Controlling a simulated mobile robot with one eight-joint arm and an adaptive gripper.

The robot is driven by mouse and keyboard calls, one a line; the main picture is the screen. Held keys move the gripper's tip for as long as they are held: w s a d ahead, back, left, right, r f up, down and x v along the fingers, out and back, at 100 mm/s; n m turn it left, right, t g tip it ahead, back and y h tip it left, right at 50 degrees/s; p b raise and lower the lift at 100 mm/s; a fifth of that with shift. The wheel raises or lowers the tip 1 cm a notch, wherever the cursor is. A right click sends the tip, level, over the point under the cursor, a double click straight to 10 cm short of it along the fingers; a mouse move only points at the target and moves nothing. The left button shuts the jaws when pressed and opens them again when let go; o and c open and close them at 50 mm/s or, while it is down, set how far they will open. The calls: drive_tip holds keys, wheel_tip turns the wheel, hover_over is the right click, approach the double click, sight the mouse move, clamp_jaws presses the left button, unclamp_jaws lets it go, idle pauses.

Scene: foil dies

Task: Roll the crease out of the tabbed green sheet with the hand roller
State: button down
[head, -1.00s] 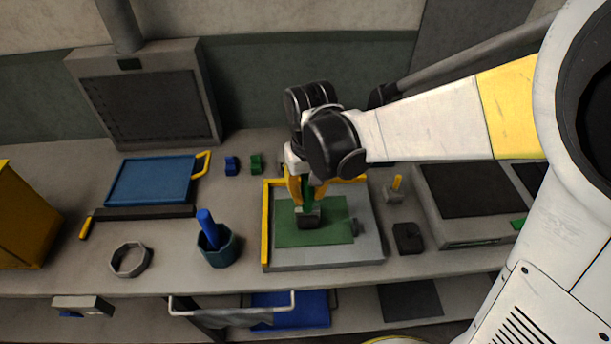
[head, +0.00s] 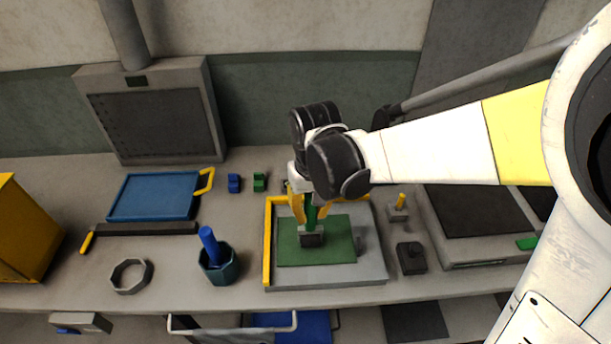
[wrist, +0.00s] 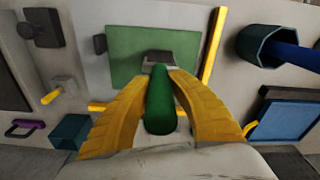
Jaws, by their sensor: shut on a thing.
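The green sheet (head: 338,245) lies flat on a grey board with yellow edge strips (head: 267,250). A small grey tab shows at its right edge. The sheet also shows in the wrist view (wrist: 125,60). My gripper (head: 306,207) is shut on the green handle of the hand roller (wrist: 160,100), with a yellow finger on each side. I cannot make out the crease.
A blue mortar-like cup with a blue rod (head: 217,263) stands left of the board. A dark block (head: 411,258) and a yellow-handled stamp (head: 398,208) stand to its right. A blue tray (head: 153,196), a long dark bar and a grey ring (head: 131,276) lie further left.

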drive_tip(key=w, duration=0.6)
drive_tip(key=shift+d+b, duration=0.1)
drive_tip(key=shift+b, duration=0.25)
drive_tip(key=shift+r, duration=0.15)
